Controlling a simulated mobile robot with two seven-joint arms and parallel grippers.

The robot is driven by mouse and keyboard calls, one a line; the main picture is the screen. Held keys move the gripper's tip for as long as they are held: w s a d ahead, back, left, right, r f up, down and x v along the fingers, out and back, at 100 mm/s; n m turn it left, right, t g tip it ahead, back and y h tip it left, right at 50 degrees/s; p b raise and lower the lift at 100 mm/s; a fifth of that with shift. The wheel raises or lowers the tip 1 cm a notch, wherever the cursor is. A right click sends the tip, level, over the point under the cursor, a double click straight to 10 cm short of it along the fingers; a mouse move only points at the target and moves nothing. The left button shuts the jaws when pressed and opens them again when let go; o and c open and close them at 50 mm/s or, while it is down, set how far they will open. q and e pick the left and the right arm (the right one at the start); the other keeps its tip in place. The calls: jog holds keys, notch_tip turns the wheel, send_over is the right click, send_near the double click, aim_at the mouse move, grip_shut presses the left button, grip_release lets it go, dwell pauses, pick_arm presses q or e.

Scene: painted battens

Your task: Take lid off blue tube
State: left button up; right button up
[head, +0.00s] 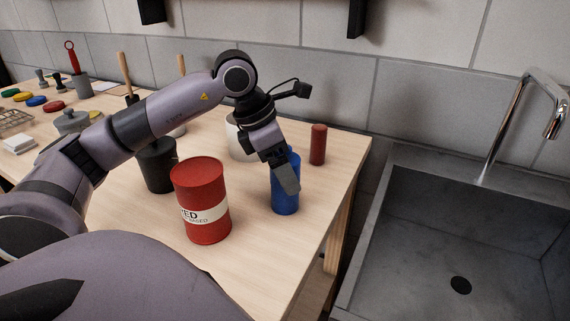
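The blue tube (285,205) stands upright on the wooden table near its right edge. My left gripper (287,182) reaches down over it from the upper left, with a grey finger in front of the tube's upper part. The gripper hides most of the tube's top, and I cannot make out a separate lid. The far finger is hidden, so I cannot tell whether the gripper is open, shut, or touching the tube. My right gripper is not in view.
A large red drum (203,202) stands left of the tube, and a small dark red cylinder (318,145) behind it to the right. A black pot (156,167) and a whitish container (238,142) stand further back. A sink (480,245) with a tap (510,120) lies right of the table edge.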

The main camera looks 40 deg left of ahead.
pick_arm(q)
jog(key=c, duration=1)
jog(key=shift+r, duration=0.15)
jog(key=shift+c, duration=0.2)
notch_tip(320, 180, up, 20)
jog(key=p, duration=0.4)
jog(key=shift+s+f+p, duration=0.15)
jog(key=shift+f+p, duration=0.1)
jog(key=shift+p, duration=0.1)
